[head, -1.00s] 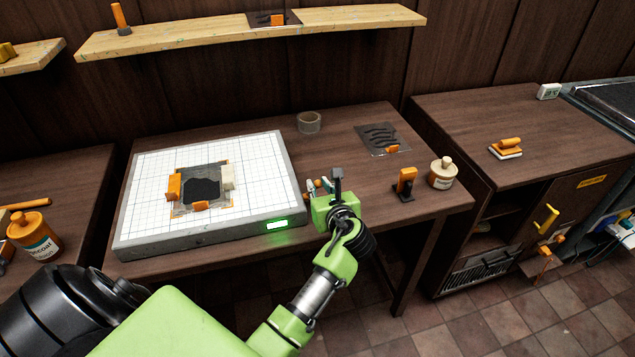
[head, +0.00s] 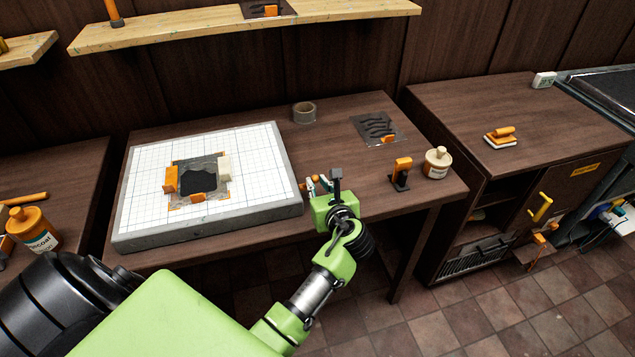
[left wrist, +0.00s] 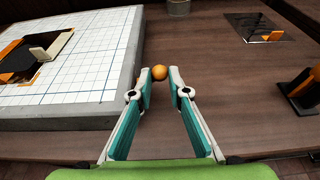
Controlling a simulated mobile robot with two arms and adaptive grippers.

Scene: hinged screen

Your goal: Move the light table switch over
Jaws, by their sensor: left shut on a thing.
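The light table (head: 240,218) is a white gridded panel with a grey rim, lying on the brown workbench. Its front face shows no green light. The switch shows as a round orange knob (left wrist: 159,72) just beyond the table's right edge in the left wrist view; its base is hidden. My left gripper (head: 318,184) is beside the table's right front corner. In the left wrist view its teal and white fingers (left wrist: 161,78) are closed in around the knob, one on each side. The head view mostly hides this contact behind my wrist. My right gripper is out of view.
A framed dark sheet with orange and cream blocks lies on the light table. A tape roll (head: 304,113), a dark patterned sheet (head: 377,128), an orange-handled tool (head: 401,173) and a bottle (head: 437,163) stand on the bench behind and right of my gripper. A shelf (head: 245,24) is above.

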